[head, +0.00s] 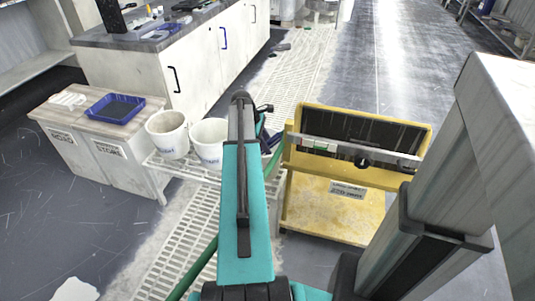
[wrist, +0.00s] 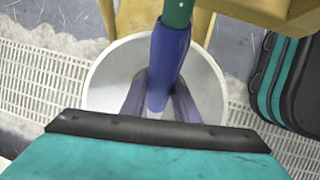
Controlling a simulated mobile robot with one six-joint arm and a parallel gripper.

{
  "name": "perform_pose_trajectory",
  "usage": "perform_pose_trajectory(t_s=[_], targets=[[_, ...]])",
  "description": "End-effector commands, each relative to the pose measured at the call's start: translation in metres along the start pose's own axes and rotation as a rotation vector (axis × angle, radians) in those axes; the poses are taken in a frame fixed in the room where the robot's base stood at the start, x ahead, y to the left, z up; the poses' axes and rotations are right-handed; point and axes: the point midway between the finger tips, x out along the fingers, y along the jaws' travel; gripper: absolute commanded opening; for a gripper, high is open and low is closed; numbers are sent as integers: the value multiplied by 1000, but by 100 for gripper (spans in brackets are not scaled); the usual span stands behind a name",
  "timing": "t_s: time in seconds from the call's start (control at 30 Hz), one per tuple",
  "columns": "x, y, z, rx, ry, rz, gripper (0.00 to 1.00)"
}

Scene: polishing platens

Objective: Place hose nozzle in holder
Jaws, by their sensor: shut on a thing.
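In the wrist view my gripper (wrist: 160,88) is shut on the blue hose nozzle (wrist: 170,52). The green hose (wrist: 178,12) joins the nozzle at the top of that view. Nozzle and fingers show in front of a round white bucket (wrist: 97,85); I cannot tell their height above it. Parts of the green hose (head: 203,268) show on both sides of the arm. I cannot tell for sure which thing is the holder.
Two white buckets, one left (head: 167,134) and one partly behind my arm (head: 208,137), stand on a low rack. A yellow stand (head: 310,212) with a dark panel is on the right. A blue tray (head: 115,107) lies on the left bench.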

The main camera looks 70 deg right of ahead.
Motion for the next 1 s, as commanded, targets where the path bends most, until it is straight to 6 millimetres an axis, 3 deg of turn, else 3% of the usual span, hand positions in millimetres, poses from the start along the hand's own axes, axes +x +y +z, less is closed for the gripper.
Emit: perform_pose_trajectory(t_s=[0.3,0.63,0.67,0.73,1.0], targets=[[31,-3,-13,0,-1,0,0],[36,-3,-16,0,0,1,0],[36,-4,-16,-1,0,1,33],[36,-4,-16,-1,0,1,44],[36,-4,-16,-1,0,1,46]])
